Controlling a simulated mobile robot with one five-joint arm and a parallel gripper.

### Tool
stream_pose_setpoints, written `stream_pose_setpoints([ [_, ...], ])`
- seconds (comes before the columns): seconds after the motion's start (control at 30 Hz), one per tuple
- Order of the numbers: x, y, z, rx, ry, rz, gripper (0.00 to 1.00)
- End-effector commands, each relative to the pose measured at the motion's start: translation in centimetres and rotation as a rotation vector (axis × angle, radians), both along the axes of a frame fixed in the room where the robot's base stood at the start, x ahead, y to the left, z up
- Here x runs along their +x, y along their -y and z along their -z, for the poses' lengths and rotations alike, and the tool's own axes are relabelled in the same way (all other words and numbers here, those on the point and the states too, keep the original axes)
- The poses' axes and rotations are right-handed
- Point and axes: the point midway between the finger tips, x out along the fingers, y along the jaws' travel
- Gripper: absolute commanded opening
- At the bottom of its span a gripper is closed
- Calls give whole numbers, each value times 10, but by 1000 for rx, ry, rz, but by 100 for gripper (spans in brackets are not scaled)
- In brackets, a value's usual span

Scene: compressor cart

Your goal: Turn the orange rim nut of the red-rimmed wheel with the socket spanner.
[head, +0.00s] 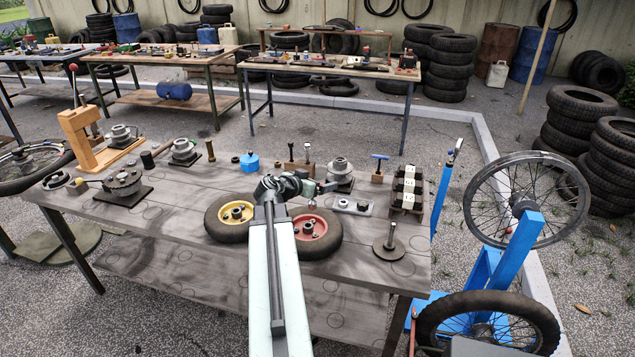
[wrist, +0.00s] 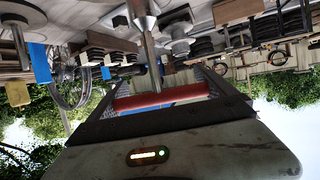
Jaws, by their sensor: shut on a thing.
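The red-rimmed wheel (head: 326,243) lies flat near the front edge of the workbench, partly behind my arm in the head view. Its hub and small nuts show, but I cannot clearly tell the orange nut among them. My gripper (head: 312,190) is above the far part of this wheel. In the wrist view my gripper (wrist: 160,96) is shut on the red crossbar of the socket spanner (wrist: 145,32). The spanner's metal shaft extends from the bar toward the bench. Its socket end is not clear, and I cannot tell whether it touches a nut.
A yellow-rimmed wheel (head: 232,214) lies just left of the red one. A blue T-handled tool (head: 380,157) stands in a wooden block behind. A dark disc with an upright peg (head: 389,249) stands at right. The bench's (head: 150,225) front left is clear.

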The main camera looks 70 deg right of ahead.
Motion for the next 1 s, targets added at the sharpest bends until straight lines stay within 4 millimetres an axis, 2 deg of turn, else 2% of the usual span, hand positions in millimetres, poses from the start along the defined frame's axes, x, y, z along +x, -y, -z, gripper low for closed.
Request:
stream_pose_setpoints([
  [0.03,0,0,9,0,0,1,44],
  [0.2,-1,0,28,0,0,1,44],
  [0.4,-1,0,45,0,0,1,44],
  [1.0,-1,0,45,0,0,1,44],
])
